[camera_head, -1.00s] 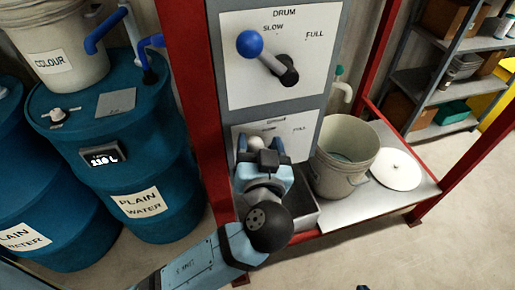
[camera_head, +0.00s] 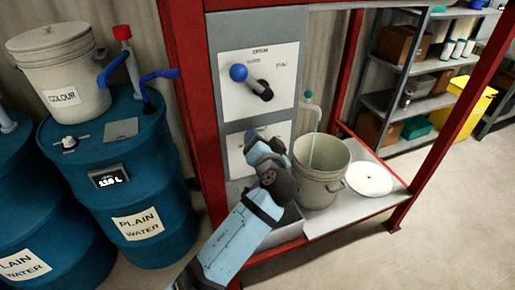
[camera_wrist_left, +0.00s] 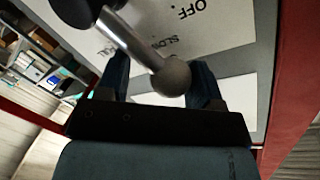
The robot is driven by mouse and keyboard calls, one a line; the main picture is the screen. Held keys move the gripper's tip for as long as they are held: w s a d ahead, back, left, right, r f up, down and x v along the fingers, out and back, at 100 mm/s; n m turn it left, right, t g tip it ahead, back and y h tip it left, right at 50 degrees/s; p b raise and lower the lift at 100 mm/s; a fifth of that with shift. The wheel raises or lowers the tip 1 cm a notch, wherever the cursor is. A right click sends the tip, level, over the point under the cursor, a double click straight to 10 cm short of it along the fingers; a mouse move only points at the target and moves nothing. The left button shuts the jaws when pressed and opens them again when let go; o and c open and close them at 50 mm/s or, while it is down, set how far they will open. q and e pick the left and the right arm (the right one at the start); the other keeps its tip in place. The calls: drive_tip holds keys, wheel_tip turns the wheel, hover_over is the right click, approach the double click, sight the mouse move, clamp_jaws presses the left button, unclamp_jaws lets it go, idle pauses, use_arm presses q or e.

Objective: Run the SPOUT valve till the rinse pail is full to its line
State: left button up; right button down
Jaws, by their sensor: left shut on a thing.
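The SPOUT valve panel (camera_head: 238,165) is the lower white plate on the grey column, mostly hidden behind my left arm. In the left wrist view, its metal lever with a grey ball knob (camera_wrist_left: 172,78) lies between the blue fingers of my left gripper (camera_wrist_left: 160,85), which is shut on it. "OFF" and "SLOW" show on the plate (camera_wrist_left: 215,35). In the head view my left gripper (camera_head: 265,145) is at this panel. The rinse pail (camera_head: 320,185) stands upright under the spout (camera_head: 311,108). A thin pale streak seems to run from spout into pail. Its fill line and exact level cannot be made out.
The DRUM valve with a blue knob (camera_head: 239,72) is above. A white round lid (camera_head: 369,179) lies right of the pail on the grey shelf (camera_head: 335,215). Red posts (camera_head: 438,140) frame the stand. Blue drums (camera_head: 125,190) and the COLOUR pail (camera_head: 62,75) are left.

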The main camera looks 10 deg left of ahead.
use_arm(q)
drive_tip(key=shift+w+f+m, duration=0.1)
drive_tip(key=shift+f+m, duration=0.2)
drive_tip(key=shift+f, duration=0.05)
drive_tip(key=shift+d, duration=0.1)
drive_tip(key=o, duration=1)
drive_tip(key=shift+o, duration=1.3)
drive_tip(key=shift+r, duration=0.25)
